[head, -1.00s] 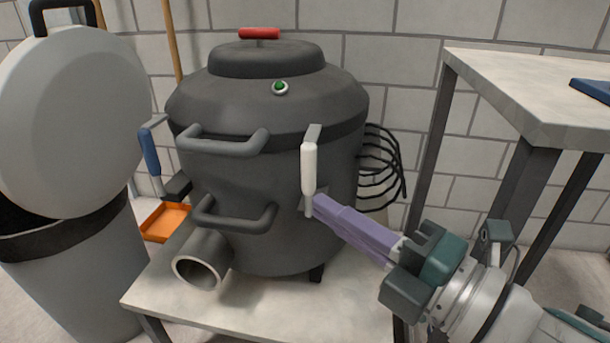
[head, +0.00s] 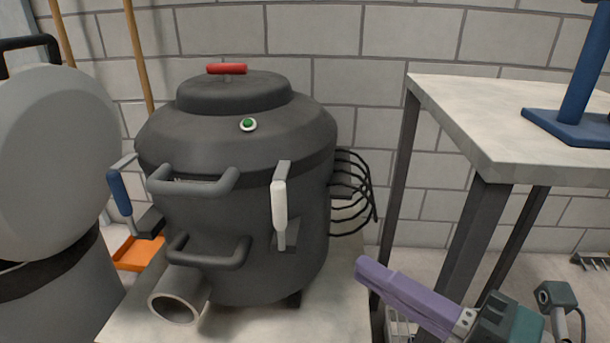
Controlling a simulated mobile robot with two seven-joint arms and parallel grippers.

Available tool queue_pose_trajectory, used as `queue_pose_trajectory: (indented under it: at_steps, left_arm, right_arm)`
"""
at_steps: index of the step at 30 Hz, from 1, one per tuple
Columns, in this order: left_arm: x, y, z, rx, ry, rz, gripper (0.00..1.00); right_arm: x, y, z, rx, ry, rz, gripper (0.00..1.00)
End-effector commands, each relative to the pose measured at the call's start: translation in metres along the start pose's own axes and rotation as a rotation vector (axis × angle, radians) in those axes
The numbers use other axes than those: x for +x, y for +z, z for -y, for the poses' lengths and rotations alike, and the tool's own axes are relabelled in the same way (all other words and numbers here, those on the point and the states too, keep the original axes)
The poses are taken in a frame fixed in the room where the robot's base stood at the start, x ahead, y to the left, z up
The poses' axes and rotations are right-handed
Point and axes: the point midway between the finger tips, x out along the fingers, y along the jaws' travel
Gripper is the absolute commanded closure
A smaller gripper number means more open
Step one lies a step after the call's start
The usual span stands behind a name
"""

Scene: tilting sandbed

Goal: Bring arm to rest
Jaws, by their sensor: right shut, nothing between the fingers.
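My right gripper (head: 366,270) is in the lower right of the head view. Its purple fingers are shut together with nothing between them. They point up and to the left, apart from the dark grey sandbed vessel (head: 235,230). The vessel stands on a low pale table (head: 335,318). It has a white-handled lever (head: 279,205) on its front right, hanging straight down, and a green button (head: 248,125) near its lid. The lid has a red handle (head: 227,69). My left gripper is not in view.
A taller table (head: 480,115) stands at the right, with a blue stand (head: 570,128) on it. A grey bin (head: 50,300) with its lid raised is at the left.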

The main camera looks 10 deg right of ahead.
Motion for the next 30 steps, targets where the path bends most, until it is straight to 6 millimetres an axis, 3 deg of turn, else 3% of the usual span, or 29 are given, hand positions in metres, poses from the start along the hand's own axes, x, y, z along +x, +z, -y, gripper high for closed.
queue_pose_trajectory:
  at_steps: [1,7,11,14,20,24,28,30]
  left_arm:
    - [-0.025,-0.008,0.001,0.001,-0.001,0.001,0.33]
    - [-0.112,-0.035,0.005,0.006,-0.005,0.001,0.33]
    - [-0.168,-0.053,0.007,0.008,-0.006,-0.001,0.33]
    - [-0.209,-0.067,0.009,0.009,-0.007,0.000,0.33]
    - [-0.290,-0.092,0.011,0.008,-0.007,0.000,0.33]
    - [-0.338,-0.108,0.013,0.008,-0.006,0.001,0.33]
    - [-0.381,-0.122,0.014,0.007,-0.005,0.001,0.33]
    - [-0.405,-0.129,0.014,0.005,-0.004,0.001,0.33]
  right_arm:
    - [0.003,0.005,-0.027,0.038,-0.012,0.043,1.00]
    - [0.000,0.043,-0.114,0.355,-0.122,0.357,1.00]
    - [-0.019,0.057,-0.160,0.618,-0.205,0.580,1.00]
    - [-0.040,0.057,-0.195,0.826,-0.272,0.742,1.00]
    - [-0.092,0.029,-0.265,1.220,-0.423,1.044,1.00]
    - [-0.129,-0.004,-0.316,1.441,-0.539,1.226,1.00]
    - [-0.162,-0.039,-0.369,1.603,-0.655,1.382,1.00]
    - [-0.163,-0.040,-0.393,1.607,-0.662,1.392,1.00]
